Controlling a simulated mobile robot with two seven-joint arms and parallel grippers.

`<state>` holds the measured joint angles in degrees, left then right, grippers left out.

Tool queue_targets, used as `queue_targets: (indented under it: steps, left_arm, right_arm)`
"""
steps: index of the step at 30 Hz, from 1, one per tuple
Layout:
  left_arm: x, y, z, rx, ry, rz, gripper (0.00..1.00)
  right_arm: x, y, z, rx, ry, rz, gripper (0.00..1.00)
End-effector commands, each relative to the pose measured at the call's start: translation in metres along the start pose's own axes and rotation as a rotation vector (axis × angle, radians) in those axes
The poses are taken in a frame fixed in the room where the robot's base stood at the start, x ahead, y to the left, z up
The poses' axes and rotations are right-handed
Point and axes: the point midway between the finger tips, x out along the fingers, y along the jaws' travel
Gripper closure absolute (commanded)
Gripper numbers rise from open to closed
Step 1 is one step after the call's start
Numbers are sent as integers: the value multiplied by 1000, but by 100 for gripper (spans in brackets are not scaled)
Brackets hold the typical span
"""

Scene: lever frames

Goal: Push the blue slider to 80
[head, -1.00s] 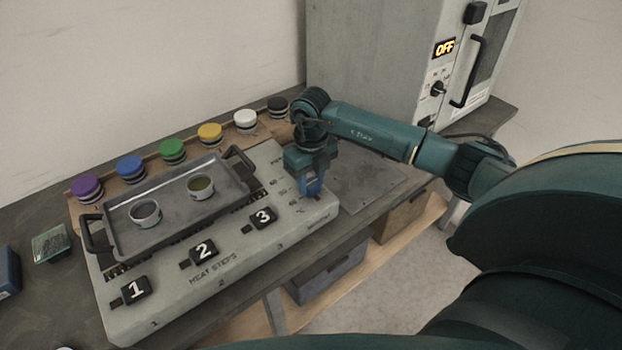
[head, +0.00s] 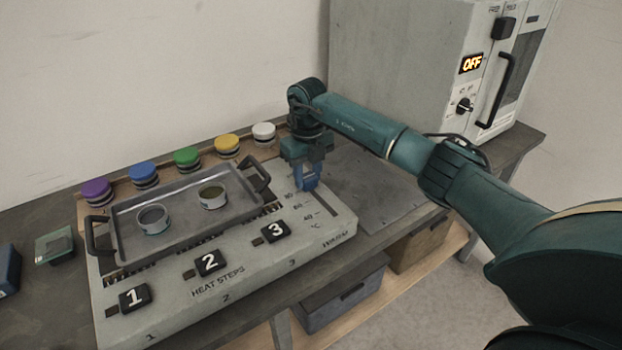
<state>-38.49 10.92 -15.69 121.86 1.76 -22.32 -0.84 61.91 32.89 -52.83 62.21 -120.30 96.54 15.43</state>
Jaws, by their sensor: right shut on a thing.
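The blue slider (head: 307,183) is at the back right end of the grey heat-step panel (head: 185,310), mostly hidden by my gripper. My right gripper (head: 306,182) comes down from above and is shut on it. The printed scale beside the slider shows 80, 60 and 40, with °C and WARM nearer the front. The slider stands near the 80 end; its exact alignment with the 80 line is hidden. My left gripper is not in view.
A grey tray (head: 125,252) with two small tins sits on the panel. Black keys 1, 2 and 3 line its front. Several colored-lid jars stand behind. An oven (head: 400,80) reading OFF stands at back right. A bare grey plate (head: 375,195) lies right of the panel.

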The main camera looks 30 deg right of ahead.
Motion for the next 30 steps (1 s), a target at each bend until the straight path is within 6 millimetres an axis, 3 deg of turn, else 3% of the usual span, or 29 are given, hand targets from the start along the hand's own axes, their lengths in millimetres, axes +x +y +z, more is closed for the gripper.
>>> queue_targets:
  steps: [3, 4, 12, 22, 30]
  left_arm:
    - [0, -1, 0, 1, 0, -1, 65]
    - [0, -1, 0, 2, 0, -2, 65]
    - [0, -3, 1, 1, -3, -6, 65]
    - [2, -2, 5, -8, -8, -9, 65]
    - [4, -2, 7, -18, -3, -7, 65]
  right_arm:
    - [-3, 0, 3, 1, -16, 0, 100]
    - [-3, 0, 3, 1, -16, -1, 65]
    - [-2, 0, 2, 1, -11, 0, 44]
    - [-8, 0, 2, 1, -11, 0, 44]
    - [-60, -1, 2, 1, -15, -2, 44]
